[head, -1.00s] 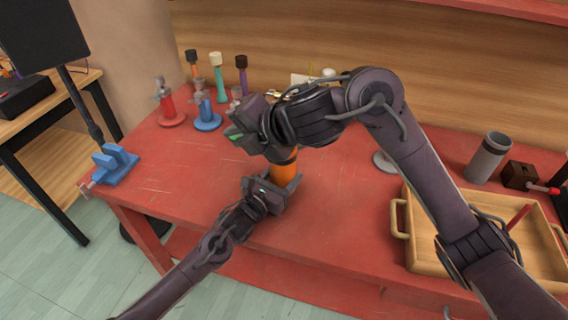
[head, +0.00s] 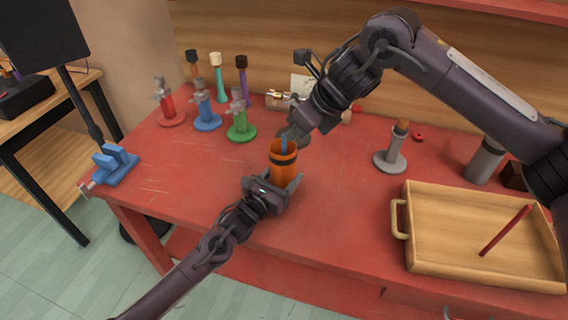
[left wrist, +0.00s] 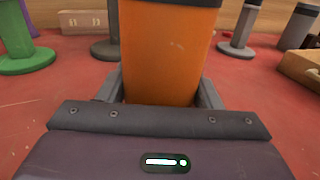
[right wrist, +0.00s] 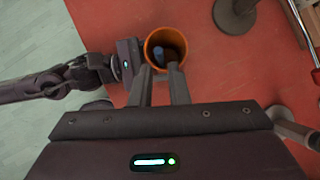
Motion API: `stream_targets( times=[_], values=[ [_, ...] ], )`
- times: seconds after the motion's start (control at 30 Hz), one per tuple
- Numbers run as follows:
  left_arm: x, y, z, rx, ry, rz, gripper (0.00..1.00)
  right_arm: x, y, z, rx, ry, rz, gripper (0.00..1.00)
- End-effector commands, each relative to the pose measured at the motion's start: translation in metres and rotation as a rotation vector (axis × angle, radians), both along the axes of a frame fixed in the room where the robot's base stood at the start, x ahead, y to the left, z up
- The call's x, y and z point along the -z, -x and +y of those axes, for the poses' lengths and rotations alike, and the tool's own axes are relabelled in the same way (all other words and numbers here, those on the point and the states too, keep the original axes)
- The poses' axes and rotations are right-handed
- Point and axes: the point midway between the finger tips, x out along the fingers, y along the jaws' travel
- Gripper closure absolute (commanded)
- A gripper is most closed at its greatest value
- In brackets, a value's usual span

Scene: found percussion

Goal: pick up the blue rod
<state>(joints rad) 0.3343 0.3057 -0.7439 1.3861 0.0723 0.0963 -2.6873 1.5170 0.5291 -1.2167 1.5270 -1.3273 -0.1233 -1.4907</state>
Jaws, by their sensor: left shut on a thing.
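The blue rod (head: 284,144) stands in the orange cup (head: 283,170), its top showing above the rim. In the right wrist view the rod (right wrist: 172,68) shows inside the cup's round mouth (right wrist: 150,45). My left gripper (head: 284,186) is shut on the lower part of the cup, which has a dark band near its top. In the left wrist view the cup (left wrist: 165,55) fills the space between the fingers. My right gripper (head: 294,132) is just above and beside the cup's mouth; its fingers (right wrist: 161,75) are apart with nothing between them.
Red, blue and green stands (head: 240,122) are at the back left of the red table (head: 335,190). A grey stand (head: 393,155) is to the right. A wooden tray (head: 470,275) holding a red rod (head: 505,230) is at the front right. A blue vise (head: 115,165) is on the left edge.

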Motion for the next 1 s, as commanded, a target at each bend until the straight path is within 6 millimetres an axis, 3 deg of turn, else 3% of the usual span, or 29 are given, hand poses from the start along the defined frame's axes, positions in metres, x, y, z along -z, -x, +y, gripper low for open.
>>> stream_targets(
  times=[0.5, 0.83, 0.97, 1.0],
  values=[
    [0.0, 0.0, 0.0, -0.001, -0.001, 0.001, 0.69, 0.049, -0.021, 0.026, 0.002, -0.001, 0.003, 0.85],
    [0.001, 0.0, 0.0, -0.001, -0.001, 0.002, 0.69, 0.056, -0.025, 0.03, 0.001, -0.001, -0.002, 0.85],
    [0.001, 0.0, 0.0, -0.001, -0.001, 0.002, 0.69, 0.056, -0.025, 0.03, 0.002, -0.002, -0.001, 1.0],
    [0.001, 0.0, 0.0, -0.001, -0.001, 0.002, 0.69, 0.056, -0.025, 0.03, 0.002, -0.002, -0.001, 1.0]
  ],
)
